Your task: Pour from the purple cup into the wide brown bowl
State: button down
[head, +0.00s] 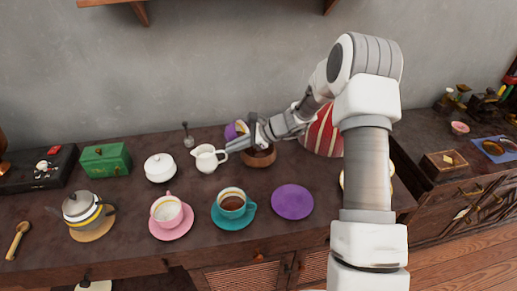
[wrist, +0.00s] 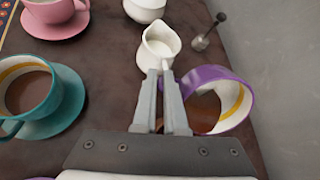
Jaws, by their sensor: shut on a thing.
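The purple cup (head: 231,131) is raised and tilted just behind my gripper (head: 236,144) in the head view. In the wrist view the purple cup (wrist: 203,73) is beside the right finger, its mouth showing a white inside, a yellow band and brown liquid. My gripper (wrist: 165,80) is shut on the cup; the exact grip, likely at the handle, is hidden. The wide brown bowl (head: 259,159) stands on the counter below my gripper, partly covered by it. Whether liquid is falling into the bowl cannot be told.
A white creamer (head: 205,158) stands close left of my gripper. A white sugar bowl (head: 159,167), a teal cup (head: 232,204), a pink cup (head: 167,210) and an empty purple saucer (head: 292,202) are nearby. A red striped object (head: 322,134) is right of the bowl.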

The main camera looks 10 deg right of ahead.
jog(key=shift+s+d+r+n+t+y+b, duration=0.1)
jog(key=shift+d+r+n+t+y+b, duration=0.15)
jog(key=shift+y+b, duration=0.75)
jog(key=shift+s+d+r+n+t+y+b, duration=0.15)
jog(key=shift+r+t+y+b, duration=0.25)
jog(key=shift+b, duration=1)
jog(key=shift+d+f+y, duration=0.1)
jog(key=shift+d+y, duration=0.2)
jog(key=shift+y, duration=0.1)
jog(key=shift+w+a+r+n+g+h+p, duration=0.15)
jog(key=shift+a+r+n+g+h+p, duration=0.15)
jog(key=shift+a+r+p, duration=0.45)
jog(key=shift+d+f+h+p, duration=0.1)
jog(key=shift+f+h+p, duration=0.3)
jog(key=shift+h+p, duration=0.3)
jog(key=shift+w+d+f, duration=0.1)
jog(key=shift+d+f, duration=0.05)
jog(key=shift+f, duration=0.4)
jog(key=shift+h+p, duration=0.3)
jog(key=shift+g+p, duration=0.25)
jog(key=shift+p, duration=0.1)
